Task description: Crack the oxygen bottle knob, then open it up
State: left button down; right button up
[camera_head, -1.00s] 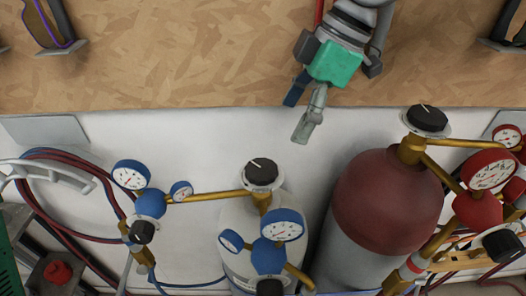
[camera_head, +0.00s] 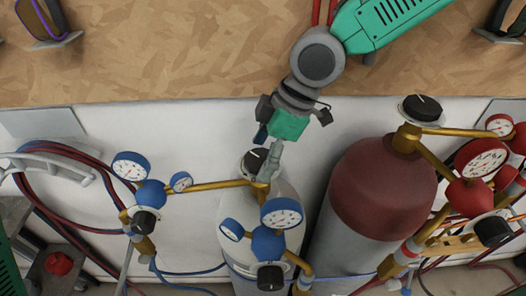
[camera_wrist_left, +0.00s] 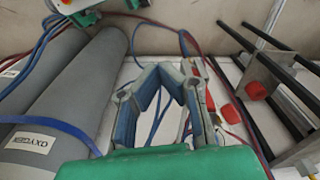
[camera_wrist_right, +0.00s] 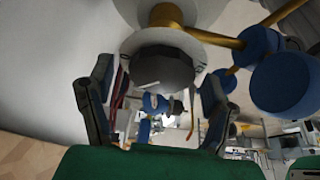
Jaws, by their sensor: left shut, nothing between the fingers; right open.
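The oxygen bottle (camera_head: 230,215) is pale, with a black knob (camera_head: 252,163) on its brass valve. The knob also shows in the right wrist view (camera_wrist_right: 165,68), with a white mark on its face. My right gripper (camera_head: 266,148) is at the knob, coming from the far side. In the right wrist view its open fingers (camera_wrist_right: 157,78) stand on either side of the knob; I cannot tell whether they touch it. My left gripper (camera_wrist_left: 160,75) is shut and empty in the left wrist view, near the cylinders. A label reading OXYGEN (camera_wrist_left: 25,138) is on one cylinder there.
Blue gauges (camera_head: 282,213) and a blue regulator (camera_head: 151,194) crowd the oxygen valve. A red-topped bottle (camera_head: 380,190) with its own black knob (camera_head: 422,108) and red regulator (camera_head: 470,193) stands to the right. Hoses (camera_head: 60,165) hang at the left.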

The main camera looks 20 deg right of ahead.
jog(key=shift+a, duration=0.15)
jog(key=shift+c, duration=1.2)
jog(key=c, duration=0.9)
jog(key=shift+f+m+b, duration=0.1)
jog(key=shift+m+b, duration=0.25)
jog(key=shift+m, duration=0.25)
jog(key=shift+s+m+t+h, duration=0.1)
jog(key=shift+m+t+h, duration=0.35)
jog(key=shift+m, duration=0.75)
jog(key=o, duration=1.1)
jog(key=shift+o, duration=0.2)
jog(key=shift+d, duration=0.3)
jog(key=shift+t+y, duration=0.25)
jog(key=shift+d, duration=0.1)
